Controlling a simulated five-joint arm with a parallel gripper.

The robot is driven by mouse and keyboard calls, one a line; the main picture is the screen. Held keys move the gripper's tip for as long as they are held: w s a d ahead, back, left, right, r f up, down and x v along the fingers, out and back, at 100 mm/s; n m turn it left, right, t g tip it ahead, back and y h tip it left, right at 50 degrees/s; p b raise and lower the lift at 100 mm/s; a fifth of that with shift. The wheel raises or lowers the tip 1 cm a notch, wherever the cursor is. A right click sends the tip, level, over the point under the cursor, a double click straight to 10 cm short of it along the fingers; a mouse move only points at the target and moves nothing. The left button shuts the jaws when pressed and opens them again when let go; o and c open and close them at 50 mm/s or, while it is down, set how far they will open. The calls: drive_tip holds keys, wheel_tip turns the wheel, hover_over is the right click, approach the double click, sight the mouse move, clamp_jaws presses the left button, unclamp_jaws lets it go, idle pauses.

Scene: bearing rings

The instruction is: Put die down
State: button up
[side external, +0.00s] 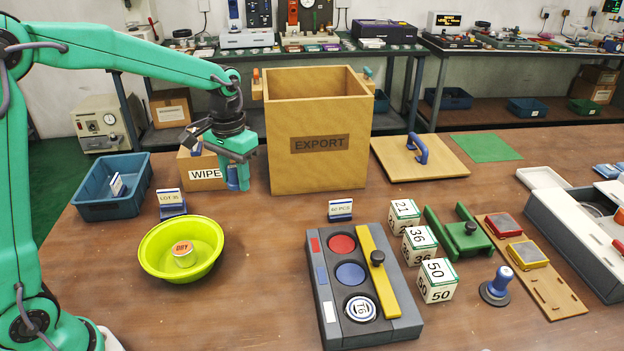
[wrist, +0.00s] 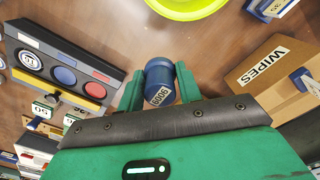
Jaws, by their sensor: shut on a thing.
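My gripper (side external: 237,182) hangs above the table between the lime bowl and the tall EXPORT box. Its green fingers are shut on a small blue die (wrist: 160,82), a rounded cylinder with a white face bearing characters, perhaps 6005. The wrist view shows the die between both fingertips (wrist: 159,90). In the side view the die (side external: 233,183) is partly hidden by the fingers and looks clear of the table. The grey fixture (side external: 333,302), with red and blue discs, a white disc and a yellow bar, stands to the right and nearer the camera.
The lime bowl (side external: 150,261) holds a DRY-marked tin. The EXPORT box (side external: 319,165) and WIPES box (side external: 188,170) stand close to my gripper. Numbered white boxes (side external: 418,245), a green stand (side external: 466,238) and a blue-handled stamp (side external: 497,285) are right. Bare table lies before the EXPORT box.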

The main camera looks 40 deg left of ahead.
drive_tip(key=w+a+f+n, duration=0.1)
drive_tip(key=w+a+f, duration=0.3)
drive_tip(key=f, duration=0.1)
drive_tip(key=shift+w+f+n, duration=0.3)
drive_tip(key=shift+w+f, duration=0.05)
drive_tip(key=shift+w, duration=0.05)
hover_over(226, 205)
wheel_tip(226, 205, down, 7)
drive_tip(key=shift+w+a+f, duration=0.1)
drive_tip(key=shift+a, duration=0.05)
drive_tip(key=shift+f, duration=1.75)
drive_tip(key=shift+f, duration=0.2)
drive_tip(key=o, duration=1)
drive_tip(key=shift+o, duration=0.2)
